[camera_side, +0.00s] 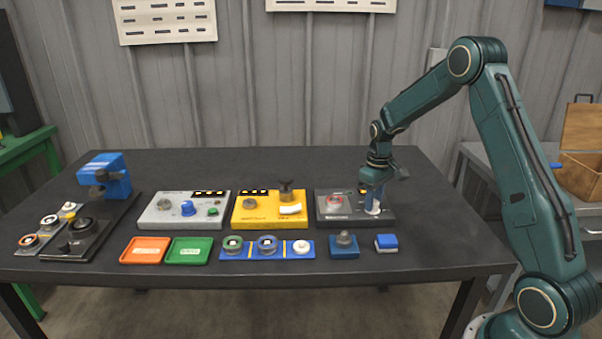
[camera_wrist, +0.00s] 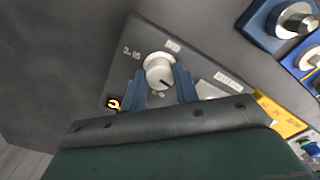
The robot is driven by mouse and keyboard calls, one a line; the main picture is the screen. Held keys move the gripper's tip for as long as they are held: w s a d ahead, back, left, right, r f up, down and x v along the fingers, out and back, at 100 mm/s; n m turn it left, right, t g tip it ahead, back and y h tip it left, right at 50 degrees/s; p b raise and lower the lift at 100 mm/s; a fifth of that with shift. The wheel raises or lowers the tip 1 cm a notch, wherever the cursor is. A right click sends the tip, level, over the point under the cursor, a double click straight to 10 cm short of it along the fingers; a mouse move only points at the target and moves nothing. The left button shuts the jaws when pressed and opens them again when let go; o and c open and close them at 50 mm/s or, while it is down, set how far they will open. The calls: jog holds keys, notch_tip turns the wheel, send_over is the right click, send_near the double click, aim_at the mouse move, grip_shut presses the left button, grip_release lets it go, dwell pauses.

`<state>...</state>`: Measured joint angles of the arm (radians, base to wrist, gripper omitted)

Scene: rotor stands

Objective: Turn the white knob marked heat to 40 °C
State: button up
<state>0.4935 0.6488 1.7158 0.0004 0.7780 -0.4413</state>
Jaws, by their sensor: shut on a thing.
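The white knob (camera_wrist: 159,69) sits on the dark grey hotplate unit (camera_wrist: 130,68) in the wrist view. A dark pointer line shows on its top, toward the lower right; the scale marks are too small to read. My gripper (camera_wrist: 160,80) has its two blue fingers on either side of the knob, shut on it. In the side view my gripper (camera_side: 374,194) points down over the right part of the hotplate unit (camera_side: 341,219), and the knob (camera_side: 373,209) is partly hidden by the fingers. A small orange display (camera_wrist: 113,102) is lit, its reading unclear.
A yellow unit (camera_side: 259,218) stands just left of the hotplate unit, with a light grey unit (camera_side: 165,222) farther left. In front lie a blue block (camera_side: 386,243), a blue stand (camera_side: 344,252) and a blue rack (camera_side: 257,256). Orange (camera_side: 145,250) and green (camera_side: 188,251) trays lie front left.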

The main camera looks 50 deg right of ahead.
jog(key=m, duration=1)
jog(key=shift+r, duration=0.1)
dwell(0.3)
jog(key=o, duration=1)
jog(key=shift+r, duration=0.1)
notch_tip(320, 180, up, 14)
jog(key=shift+f, duration=0.2)
